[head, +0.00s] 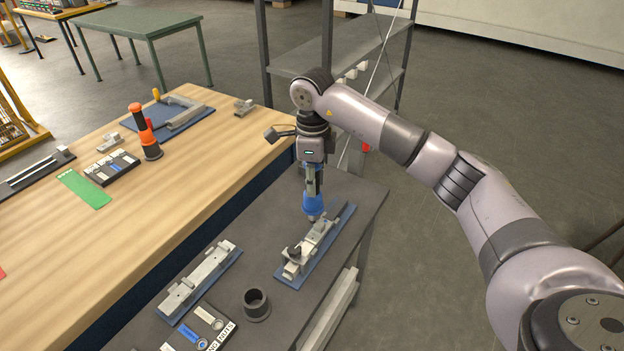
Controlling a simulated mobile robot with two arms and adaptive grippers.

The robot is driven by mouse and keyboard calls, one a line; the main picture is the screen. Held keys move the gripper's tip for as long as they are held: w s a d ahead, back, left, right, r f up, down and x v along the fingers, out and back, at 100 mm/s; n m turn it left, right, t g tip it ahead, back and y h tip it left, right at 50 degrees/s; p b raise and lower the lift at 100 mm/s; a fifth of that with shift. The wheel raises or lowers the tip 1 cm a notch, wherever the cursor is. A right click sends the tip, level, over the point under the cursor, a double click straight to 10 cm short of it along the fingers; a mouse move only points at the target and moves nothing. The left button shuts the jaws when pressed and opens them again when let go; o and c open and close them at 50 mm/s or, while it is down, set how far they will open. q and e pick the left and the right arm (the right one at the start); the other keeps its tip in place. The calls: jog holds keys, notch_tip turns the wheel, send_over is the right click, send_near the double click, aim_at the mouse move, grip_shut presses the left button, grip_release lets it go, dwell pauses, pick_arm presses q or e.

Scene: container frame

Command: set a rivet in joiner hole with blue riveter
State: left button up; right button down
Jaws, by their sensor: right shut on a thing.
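My right gripper (312,180) points down over the dark grey table and is shut on the blue riveter (313,205). The riveter is upright, with its blue body low under the gripper. Its lower end is at or just above the far part of a metal joiner (309,247) in a fixture on a blue base plate. I cannot tell whether it touches. The hole under the riveter is hidden, and no rivet can be made out. My left gripper is not in view.
A second metal fixture (199,278) lies to the left. A black round holder (256,304) and a labelled tray (203,329) stand near the front. An orange and black tool (149,135) stands on the wooden table (187,178). A shelf rack (347,55) is behind.

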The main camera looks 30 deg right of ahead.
aim_at(313, 205)
jog(key=shift+d+f, duration=0.1)
jog(key=shift+f, duration=0.35)
jog(key=shift+f+b, duration=1.8)
jog(key=shift+f, duration=0.75)
jog(key=shift+s+f+b, duration=0.1)
jog(key=shift+f+b, duration=0.85)
jog(key=shift+f, duration=0.1)
jog(key=shift+r, duration=0.15)
